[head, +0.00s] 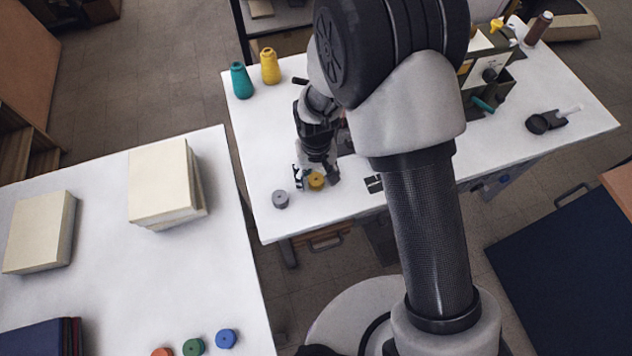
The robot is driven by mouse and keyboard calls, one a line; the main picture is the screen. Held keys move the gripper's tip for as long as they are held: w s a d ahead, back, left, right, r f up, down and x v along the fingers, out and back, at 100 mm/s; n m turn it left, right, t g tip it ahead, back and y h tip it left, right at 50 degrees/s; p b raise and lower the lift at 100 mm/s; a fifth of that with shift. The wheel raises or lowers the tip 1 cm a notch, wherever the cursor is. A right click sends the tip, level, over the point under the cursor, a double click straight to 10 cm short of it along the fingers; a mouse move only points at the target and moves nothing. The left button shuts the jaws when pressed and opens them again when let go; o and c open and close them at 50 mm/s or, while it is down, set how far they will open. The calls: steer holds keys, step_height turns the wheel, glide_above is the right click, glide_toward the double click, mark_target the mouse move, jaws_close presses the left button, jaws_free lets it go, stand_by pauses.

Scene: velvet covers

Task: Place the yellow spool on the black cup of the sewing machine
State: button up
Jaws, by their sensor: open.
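A small yellow spool (316,181) lies near the front edge of the white sewing table (375,228). My gripper (315,177) points down at it with open fingers, one on each side of the spool. I cannot tell whether they touch it. The sewing machine (490,72) stands at the right back of that table, partly hidden by my arm. I cannot tell whether this is the machine's black cup.
A grey spool (281,199) stands close left of my gripper. A teal cone (241,80) and a yellow cone (270,66) stand at the back left. The nearer left table holds cream stacks (160,180) and blue, green and orange spools (226,338).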

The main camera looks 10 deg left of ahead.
steer(key=shift+r, duration=0.1)
steer(key=shift+c, duration=0.3)
steer(key=c, duration=0.9)
steer(key=shift+o, duration=0.2)
steer(key=shift+r, duration=0.1)
